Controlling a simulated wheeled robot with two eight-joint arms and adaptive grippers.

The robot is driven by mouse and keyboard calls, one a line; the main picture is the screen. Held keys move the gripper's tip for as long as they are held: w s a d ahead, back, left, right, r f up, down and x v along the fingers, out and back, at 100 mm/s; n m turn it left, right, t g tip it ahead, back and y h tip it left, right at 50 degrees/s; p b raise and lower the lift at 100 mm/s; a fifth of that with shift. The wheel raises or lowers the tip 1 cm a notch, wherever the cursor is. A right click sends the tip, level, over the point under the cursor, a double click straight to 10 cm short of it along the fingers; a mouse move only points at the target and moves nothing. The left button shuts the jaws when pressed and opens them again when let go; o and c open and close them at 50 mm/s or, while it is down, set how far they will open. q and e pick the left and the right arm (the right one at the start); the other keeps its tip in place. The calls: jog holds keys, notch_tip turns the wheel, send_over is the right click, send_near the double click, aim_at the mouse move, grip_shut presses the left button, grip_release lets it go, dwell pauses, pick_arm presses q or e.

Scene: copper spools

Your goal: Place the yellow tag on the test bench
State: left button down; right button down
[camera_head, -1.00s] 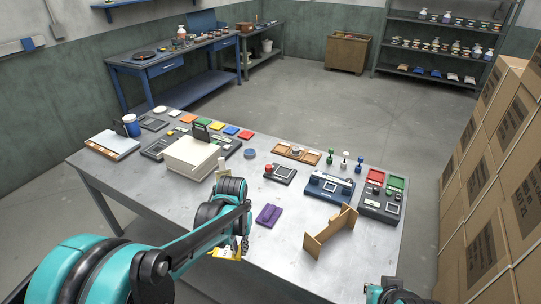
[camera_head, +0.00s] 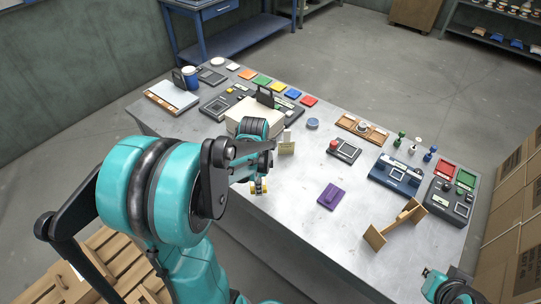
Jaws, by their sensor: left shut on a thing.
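A small yellow piece that looks like the yellow tag (camera_head: 259,189) is at my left gripper (camera_head: 258,180), by the near edge of the grey metal table (camera_head: 290,225). The gripper is shut on it, and the gripper and arm partly hide it. My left arm crosses the left of the view. My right gripper (camera_head: 456,291) is only partly in view at the bottom right; its fingers cannot be made out. A blue bench (camera_head: 235,42) with a drawer stands behind the table; I cannot tell which surface is the test bench.
Coloured squares (camera_head: 279,88) lie in a row at the table's back. A cream block (camera_head: 255,115), a purple piece (camera_head: 331,196), a wooden stand (camera_head: 395,225) and blue device (camera_head: 396,175) occupy the table. A pallet (camera_head: 105,262) lies lower left; cartons stand right.

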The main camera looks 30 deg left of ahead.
pick_arm(q)
jog(key=w+a+f+b, duration=0.1)
jog(key=w+a+f, duration=0.2)
jog(key=w+a+f+b, duration=0.1)
jog(key=w+a+f, duration=0.2)
jog(key=w+a, duration=0.1)
jog(key=shift+w+f, duration=0.15)
jog(key=shift+w, duration=0.05)
jog(key=shift+w+f, duration=0.1)
jog(key=shift+f, duration=0.05)
notch_tip(320, 180, down, 3)
jog(key=shift+f+b, duration=0.2)
jog(key=shift+b, duration=0.7)
jog(key=shift+f, duration=0.25)
jog(key=shift+f, duration=0.15)
jog(key=c, duration=1.6)
grip_release()
jog(key=shift+o, duration=0.3)
